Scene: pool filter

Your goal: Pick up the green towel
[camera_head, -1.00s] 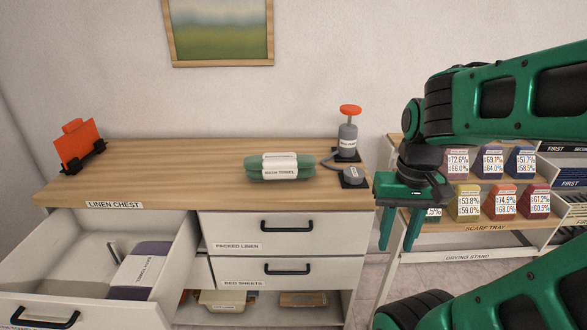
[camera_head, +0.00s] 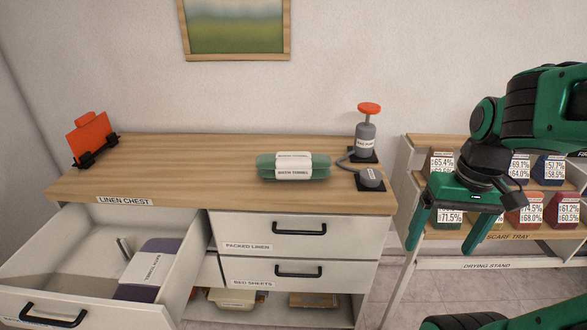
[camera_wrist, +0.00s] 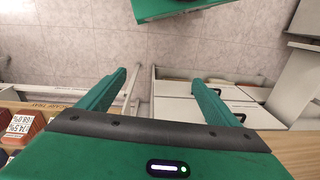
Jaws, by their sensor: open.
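The green towel (camera_head: 262,167) lies rolled on the wooden top of the linen chest (camera_head: 215,190), with a white paper band around its middle. Nothing covers it. My gripper (camera_head: 447,235) is open and empty, pointing down in front of the drying stand, well to the right of the towel and apart from it. In the wrist view the two green fingers of my gripper (camera_wrist: 160,88) are spread, with floor and the front of white furniture beyond them. The towel is not in the wrist view.
A grey pump bottle with an orange top (camera_head: 366,135) and a small grey round device (camera_head: 371,178) stand right of the towel. An orange item (camera_head: 90,138) stands at the left. An open drawer (camera_head: 100,262) juts out, holding a purple towel (camera_head: 150,272). The drying stand (camera_head: 485,264) holds several labelled boxes.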

